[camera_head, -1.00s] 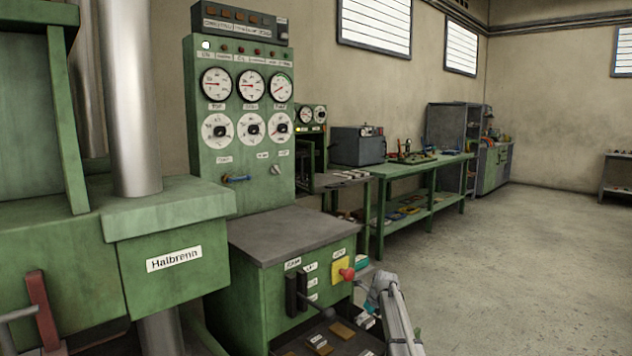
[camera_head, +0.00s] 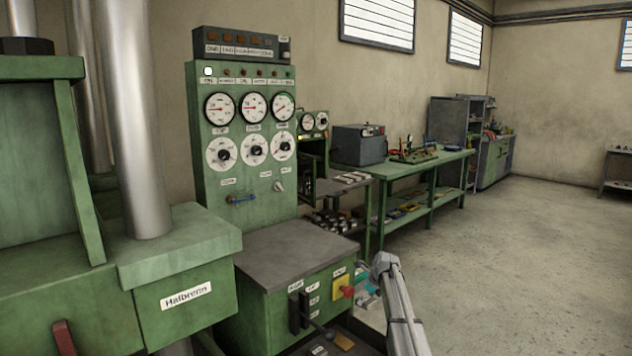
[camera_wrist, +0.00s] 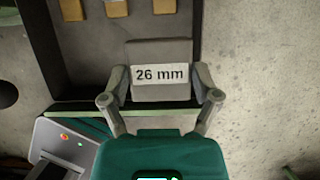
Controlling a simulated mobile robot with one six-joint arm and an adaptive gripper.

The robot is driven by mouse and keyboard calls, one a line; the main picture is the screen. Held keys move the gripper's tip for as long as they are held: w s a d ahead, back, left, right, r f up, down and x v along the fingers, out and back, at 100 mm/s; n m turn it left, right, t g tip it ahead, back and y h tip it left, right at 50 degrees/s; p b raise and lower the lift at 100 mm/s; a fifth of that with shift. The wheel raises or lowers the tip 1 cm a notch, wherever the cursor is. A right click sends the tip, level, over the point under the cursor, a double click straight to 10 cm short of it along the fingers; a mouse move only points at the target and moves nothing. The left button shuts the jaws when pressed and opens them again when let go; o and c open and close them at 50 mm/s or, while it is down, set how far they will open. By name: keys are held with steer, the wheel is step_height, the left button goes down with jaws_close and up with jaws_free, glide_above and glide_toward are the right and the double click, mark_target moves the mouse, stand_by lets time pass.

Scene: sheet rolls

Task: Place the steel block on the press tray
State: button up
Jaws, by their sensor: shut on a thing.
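The steel block (camera_wrist: 160,54), a grey slab with a white "26 mm" label, sits between the fingers of my gripper (camera_wrist: 161,88) in the wrist view. The fingers are shut on its two sides. Below and beyond the block is a dark shelf or tray (camera_wrist: 100,58) with small brown blocks; how high the steel block is above it I cannot tell.
A green control cabinet (camera_head: 240,208) with gauges stands beside the press. A grey-topped console (camera_head: 295,252) with levers and a red knob (camera_head: 347,292) is in front of it. A long green workbench (camera_head: 435,165) runs along the wall. Open floor (camera_head: 530,260) lies at right.

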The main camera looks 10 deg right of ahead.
mark_target(367, 299)
step_height(367, 299, up, 20)
steer(key=p, duration=1.9)
steer(key=shift+d, duration=0.1)
